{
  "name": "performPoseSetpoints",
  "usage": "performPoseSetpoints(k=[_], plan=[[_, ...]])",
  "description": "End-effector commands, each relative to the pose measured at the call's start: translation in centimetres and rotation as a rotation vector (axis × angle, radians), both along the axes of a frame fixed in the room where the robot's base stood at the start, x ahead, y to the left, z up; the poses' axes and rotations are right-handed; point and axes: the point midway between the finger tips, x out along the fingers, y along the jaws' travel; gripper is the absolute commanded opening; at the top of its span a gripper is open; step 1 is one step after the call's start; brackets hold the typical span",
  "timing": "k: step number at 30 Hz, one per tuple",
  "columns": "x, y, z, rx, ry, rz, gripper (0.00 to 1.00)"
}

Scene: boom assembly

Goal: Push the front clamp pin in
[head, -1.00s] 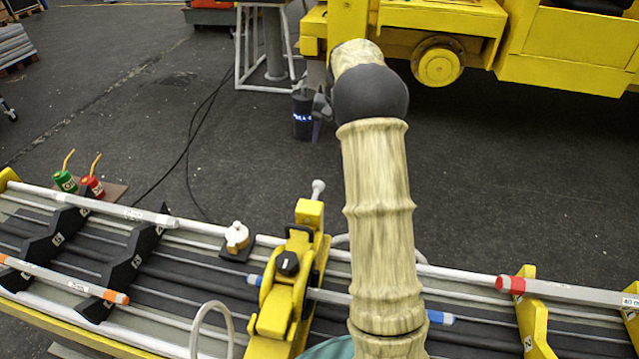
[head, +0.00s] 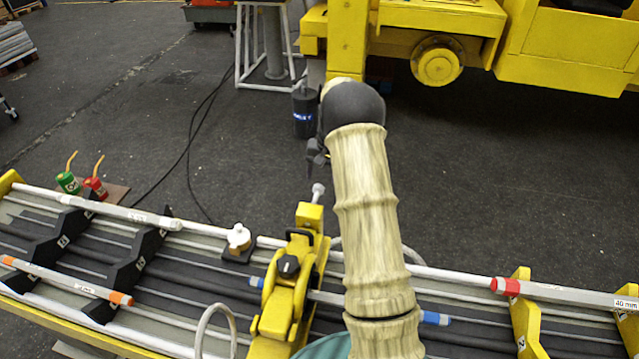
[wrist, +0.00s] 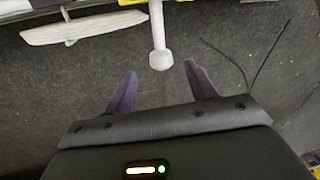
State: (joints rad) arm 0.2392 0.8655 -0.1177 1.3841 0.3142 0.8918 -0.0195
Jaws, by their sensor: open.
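The front clamp pin (head: 318,190) is a pale grey rod with a rounded head, sticking out of the far end of the yellow clamp (head: 288,285). In the wrist view the pin (wrist: 159,40) points toward me, its head near the line between my fingertips. My gripper (head: 312,165) is beyond the clamp, just past the pin head, partly hidden by my arm. In the wrist view my gripper (wrist: 161,70) is open, with one dark finger on each side and nothing held. I cannot tell whether anything touches the pin.
The rack holds long tubes with coloured ends, black notched supports (head: 145,255) and a yellow bracket (head: 530,310). A white-capped fitting (head: 238,240) stands left of the clamp. The floor beyond is mostly clear.

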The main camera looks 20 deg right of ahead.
Motion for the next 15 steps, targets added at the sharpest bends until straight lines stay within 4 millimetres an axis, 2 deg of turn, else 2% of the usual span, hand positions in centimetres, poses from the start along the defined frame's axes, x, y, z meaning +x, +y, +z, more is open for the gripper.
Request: performPoseSetpoints(k=[7,11,15], plan=[[0.3,0.6,-3.9,0.001,0.003,0.000,0.56],[0.4,0.7,-5.0,0.001,0.000,0.000,0.56],[0.4,0.8,-5.3,0.001,0.000,0.000,0.56]])
